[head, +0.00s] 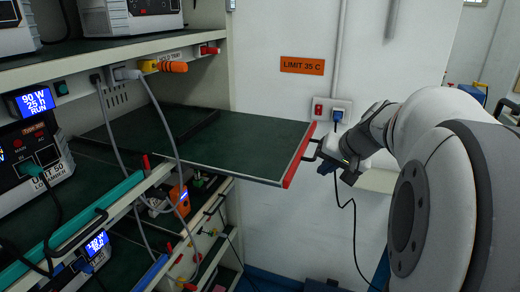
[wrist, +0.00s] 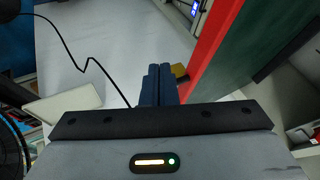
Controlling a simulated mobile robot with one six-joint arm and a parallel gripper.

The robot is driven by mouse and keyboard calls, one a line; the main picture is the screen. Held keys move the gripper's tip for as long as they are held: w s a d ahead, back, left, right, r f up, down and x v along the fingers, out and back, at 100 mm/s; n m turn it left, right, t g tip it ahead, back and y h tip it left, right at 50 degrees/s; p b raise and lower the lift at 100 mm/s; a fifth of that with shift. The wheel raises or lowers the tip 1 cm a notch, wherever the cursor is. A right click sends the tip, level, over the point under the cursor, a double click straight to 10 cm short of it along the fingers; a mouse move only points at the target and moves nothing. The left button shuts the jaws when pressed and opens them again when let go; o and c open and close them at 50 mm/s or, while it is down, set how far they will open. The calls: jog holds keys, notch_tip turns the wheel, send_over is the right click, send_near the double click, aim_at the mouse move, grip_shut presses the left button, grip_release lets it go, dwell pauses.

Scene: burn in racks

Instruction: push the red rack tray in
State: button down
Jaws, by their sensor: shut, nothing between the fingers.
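The red rack tray (head: 230,144) is pulled out of the rack, with a dark green deck and a red front edge (head: 298,155). A dark handle (head: 314,150) sticks out from that edge. My gripper (head: 330,160) is at the tray's front, beside the handle; the head view does not show clearly whether they touch. In the wrist view my gripper's blue fingers (wrist: 158,85) are shut together with nothing between them. The red edge (wrist: 212,55) runs just right of the fingers there, and a small yellowish piece (wrist: 180,72) shows between them and the edge.
The rack's teal-edged shelf (head: 95,212) and power units (head: 32,155) are at left. Grey cables (head: 160,120) hang in front of the tray's left part. A wall socket (head: 332,110) is behind my gripper, below an orange sign (head: 302,66). A dark cable (head: 355,225) hangs beneath.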

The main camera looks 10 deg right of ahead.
jog(key=w+a+f+p, duration=0.1)
jog(key=w+a, duration=0.1)
jog(key=w+a+f+p, duration=0.1)
jog(key=shift+w+a+f, duration=0.1)
jog(key=shift+w+a, duration=0.3)
